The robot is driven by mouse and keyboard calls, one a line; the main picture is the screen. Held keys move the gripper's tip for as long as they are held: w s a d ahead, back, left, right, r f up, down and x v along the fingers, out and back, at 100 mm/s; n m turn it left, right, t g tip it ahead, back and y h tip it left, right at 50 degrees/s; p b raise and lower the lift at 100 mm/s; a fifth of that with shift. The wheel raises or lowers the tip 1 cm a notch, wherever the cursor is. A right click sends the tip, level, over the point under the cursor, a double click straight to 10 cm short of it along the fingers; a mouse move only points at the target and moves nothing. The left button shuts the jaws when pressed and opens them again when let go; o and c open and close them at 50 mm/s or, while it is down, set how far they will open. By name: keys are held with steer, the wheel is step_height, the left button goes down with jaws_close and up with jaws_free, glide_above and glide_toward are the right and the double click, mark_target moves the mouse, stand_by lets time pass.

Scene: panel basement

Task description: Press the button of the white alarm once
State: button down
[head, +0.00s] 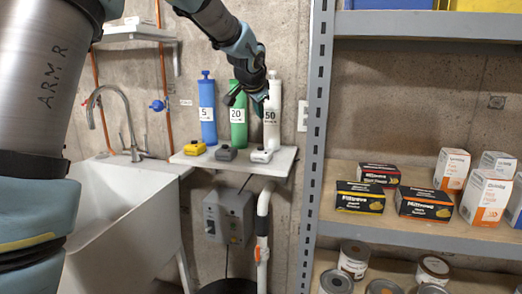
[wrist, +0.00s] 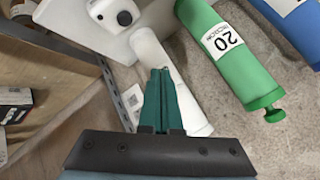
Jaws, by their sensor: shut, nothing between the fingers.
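The white alarm (head: 262,155) sits on the small white wall shelf, at its right end, in front of the white cylinder marked 50 (head: 272,132). In the wrist view the white alarm (wrist: 112,14) is at the top, partly cut by the edge, with a dark round spot on its face. My gripper (head: 258,108) is shut and empty. In the head view it hangs in front of the white cylinder, above the white alarm and apart from it. In the wrist view my gripper's fingertips (wrist: 160,72) lie over the white cylinder (wrist: 190,110).
A grey alarm (head: 226,153) and a yellow alarm (head: 196,147) sit left on the wall shelf (head: 238,166). Behind them stand the green cylinder 20 (head: 238,130) and blue cylinder 5 (head: 207,115). A metal rack post (head: 315,150) rises close on the right. A sink (head: 120,205) is left.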

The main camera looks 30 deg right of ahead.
steer(key=b, duration=0.6)
glide_above(259, 151)
step_height(259, 151, down, 8)
steer(key=shift+w+d+r, duration=0.1)
stand_by(1.5)
steer(key=shift+f+b, duration=0.3)
steer(key=shift+f, duration=0.1)
steer(key=shift+f+b, duration=0.4)
steer(key=shift+f, duration=0.05)
stand_by(0.6)
stand_by(0.3)
steer(key=shift+r+p, duration=0.75)
steer(key=shift+r, duration=0.1)
steer(key=shift+r, duration=0.15)
step_height(259, 151, up, 5)
steer(key=p, duration=0.4)
